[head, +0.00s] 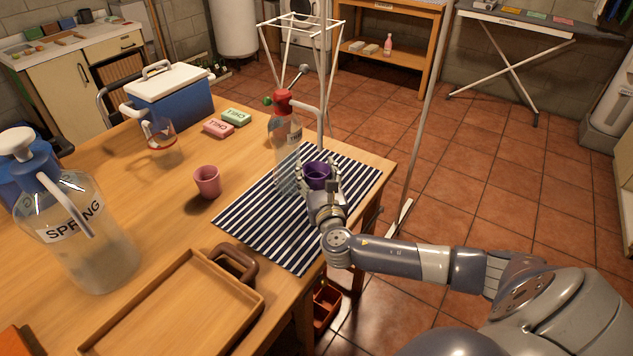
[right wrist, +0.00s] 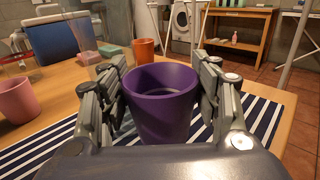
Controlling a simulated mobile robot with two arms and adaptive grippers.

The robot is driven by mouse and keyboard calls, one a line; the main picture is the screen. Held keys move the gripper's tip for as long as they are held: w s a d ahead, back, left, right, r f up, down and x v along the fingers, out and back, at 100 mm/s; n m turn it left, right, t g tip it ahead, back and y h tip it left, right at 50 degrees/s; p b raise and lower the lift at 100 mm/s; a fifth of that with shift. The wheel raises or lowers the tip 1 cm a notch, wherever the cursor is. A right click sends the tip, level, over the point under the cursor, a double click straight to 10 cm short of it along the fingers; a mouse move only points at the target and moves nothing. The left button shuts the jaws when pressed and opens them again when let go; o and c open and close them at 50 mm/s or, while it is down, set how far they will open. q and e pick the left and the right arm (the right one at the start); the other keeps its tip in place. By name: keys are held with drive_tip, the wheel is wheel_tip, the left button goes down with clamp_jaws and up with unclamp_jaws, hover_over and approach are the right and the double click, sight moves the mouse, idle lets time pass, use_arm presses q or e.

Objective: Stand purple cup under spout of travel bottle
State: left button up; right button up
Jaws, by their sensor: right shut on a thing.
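The purple cup (head: 317,173) is upright between the fingers of my right gripper (head: 325,190), which is shut on it. In the right wrist view the cup (right wrist: 163,100) has a finger on each side. The clear travel bottle (head: 285,140), with a red top and white spout (head: 308,107), stands just left of and behind the cup. In the head view the cup appears below the spout's outer end; I cannot tell whether it is exactly beneath it or touching the mat. My gripper hides the cup's lower part. My left gripper is not in view.
A striped mat (head: 270,225) lies under this area. A pink cup (head: 207,182) stands to the left, a SPRING bottle (head: 75,235) farther left, and a wooden tray (head: 170,310) in front. An orange cup-like thing (right wrist: 143,50) shows behind the purple cup.

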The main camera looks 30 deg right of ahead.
sight(318, 189)
wheel_tip(318, 189, down, 2)
drive_tip(key=shift+f, duration=0.75)
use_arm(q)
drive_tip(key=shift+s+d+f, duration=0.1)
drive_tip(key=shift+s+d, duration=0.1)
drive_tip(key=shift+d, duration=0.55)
use_arm(e)
drive_tip(key=o, duration=0.9)
drive_tip(key=shift+f, duration=0.1)
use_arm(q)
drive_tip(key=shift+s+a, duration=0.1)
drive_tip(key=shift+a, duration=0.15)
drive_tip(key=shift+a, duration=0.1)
use_arm(e)
drive_tip(key=shift+s, duration=0.15)
use_arm(q)
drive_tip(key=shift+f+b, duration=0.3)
drive_tip(key=shift+b, duration=0.1)
use_arm(e)
drive_tip(key=v, duration=1.2)
